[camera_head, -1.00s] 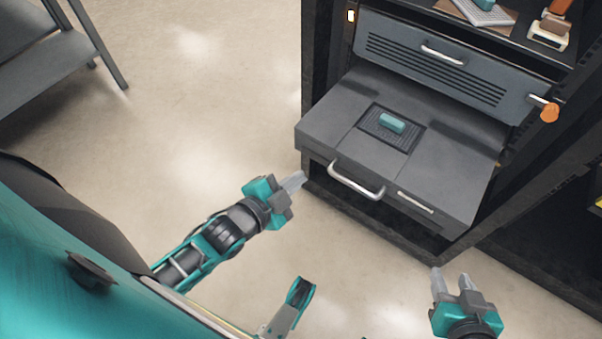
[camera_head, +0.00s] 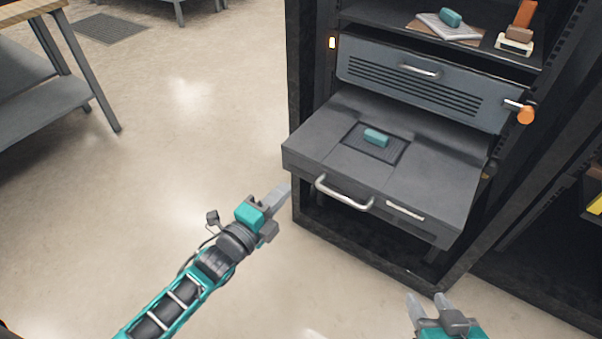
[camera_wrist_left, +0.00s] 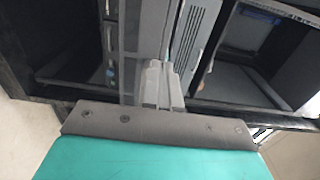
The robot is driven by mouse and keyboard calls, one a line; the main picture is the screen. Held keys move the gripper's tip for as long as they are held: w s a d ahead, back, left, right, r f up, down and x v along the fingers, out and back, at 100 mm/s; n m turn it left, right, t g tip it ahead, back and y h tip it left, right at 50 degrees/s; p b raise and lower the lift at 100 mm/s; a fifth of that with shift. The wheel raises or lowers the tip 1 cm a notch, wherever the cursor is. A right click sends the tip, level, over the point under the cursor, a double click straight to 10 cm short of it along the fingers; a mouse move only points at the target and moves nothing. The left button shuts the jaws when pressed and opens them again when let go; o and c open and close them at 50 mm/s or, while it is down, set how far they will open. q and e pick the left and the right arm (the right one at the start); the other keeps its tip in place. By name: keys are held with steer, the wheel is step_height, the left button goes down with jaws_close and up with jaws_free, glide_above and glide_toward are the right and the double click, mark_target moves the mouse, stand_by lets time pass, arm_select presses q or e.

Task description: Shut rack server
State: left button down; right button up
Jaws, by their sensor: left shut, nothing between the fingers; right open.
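The rack server (camera_head: 440,185) is a dark grey drawer-like unit pulled out of the black rack, with a silver bar handle (camera_head: 343,194) on its front. A teal block (camera_head: 376,138) sits on a dark square patch on its top. My left gripper (camera_head: 284,192) is shut and empty, in front of the server's left front corner and left of the handle, apart from it. In the left wrist view its closed fingers (camera_wrist_left: 158,85) point toward the rack. My right gripper (camera_head: 428,303) is open and empty, low at the bottom of the head view, in front of the rack.
Above the server is a closed grey vented panel (camera_head: 420,85) with a handle and an orange knob (camera_head: 526,114) at its right. A shelf above holds papers (camera_head: 447,27) and a brush-like tool (camera_head: 515,42). A grey shelf table (camera_head: 40,105) stands far left; the floor between is clear.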

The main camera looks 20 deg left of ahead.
mark_target(310, 162)
arm_select(q)
steer(key=b+x, duration=0.1)
steer(key=x, duration=0.7)
steer(key=shift+w+f+b, duration=0.1)
steer(key=shift+w+b, duration=0.05)
steer(key=shift+b, duration=0.15)
arm_select(e)
step_height(310, 162, down, 2)
steer(key=shift+s+f, duration=0.1)
steer(key=shift+d, duration=0.15)
